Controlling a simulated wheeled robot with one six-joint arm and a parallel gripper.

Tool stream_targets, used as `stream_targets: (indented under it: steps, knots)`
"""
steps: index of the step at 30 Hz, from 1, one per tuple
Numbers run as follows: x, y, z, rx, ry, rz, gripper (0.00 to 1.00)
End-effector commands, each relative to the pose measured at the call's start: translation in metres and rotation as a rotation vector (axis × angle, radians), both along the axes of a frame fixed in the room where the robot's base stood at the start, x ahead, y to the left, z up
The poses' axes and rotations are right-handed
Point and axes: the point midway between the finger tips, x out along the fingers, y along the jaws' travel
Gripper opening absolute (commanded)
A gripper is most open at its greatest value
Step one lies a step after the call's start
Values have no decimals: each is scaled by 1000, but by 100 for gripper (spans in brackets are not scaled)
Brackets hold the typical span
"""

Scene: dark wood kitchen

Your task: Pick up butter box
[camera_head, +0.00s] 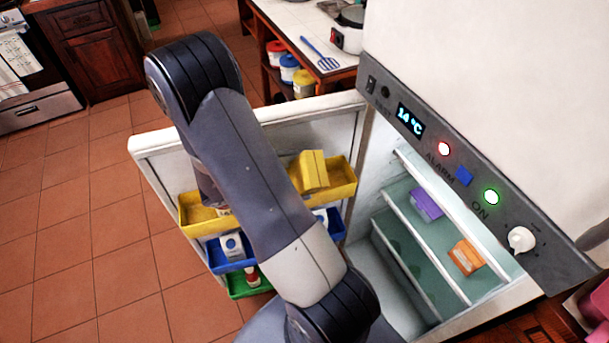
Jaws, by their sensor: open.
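No label can be read, so I cannot tell for sure which box is the butter box. A yellow box (314,170) stands tilted in the upper yellow bin of the open fridge door. A purple box (427,204) and an orange box (466,257) lie on the fridge's shelf. My gripper is not in view. My arm crosses the middle of the picture and hides part of the door bins.
The fridge door (150,146) stands open, with a yellow bin (198,222), a blue bin (222,260) and a green bin (240,291). A white carton (232,246) sits in the blue bin. A counter (290,18) stands behind. The tiled floor at left is clear.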

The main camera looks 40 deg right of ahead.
Motion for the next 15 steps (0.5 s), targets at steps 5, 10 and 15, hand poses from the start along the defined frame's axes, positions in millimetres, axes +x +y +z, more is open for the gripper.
stream_targets:
  steps: [5, 10, 15]
  knots:
    - [-1, -4, -1, 0, 2, -2, 100]
    - [-8, -25, -6, 1, 5, -4, 100]
    - [-11, -43, -14, 1, 2, -3, 100]
